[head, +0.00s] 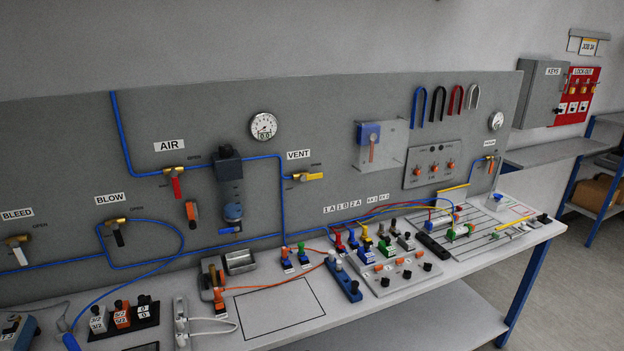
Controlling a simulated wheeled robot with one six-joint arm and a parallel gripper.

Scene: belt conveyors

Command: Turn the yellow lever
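A yellow lever (310,176) belongs to the brass valve under the VENT label, on the grey panel right of the panel's middle. It lies about level and points right, and a small blurred label sits above its end. A blue tube runs into the valve from the left and down. My gripper is not in view, and nothing touches the lever.
A red lever (177,187) under AIR and a black lever (118,237) under BLOW hang down. A pressure gauge (263,126) sits above the VENT valve. The bench (270,308) below carries coloured connectors, switches and tubes. The panel around the yellow lever is mostly free.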

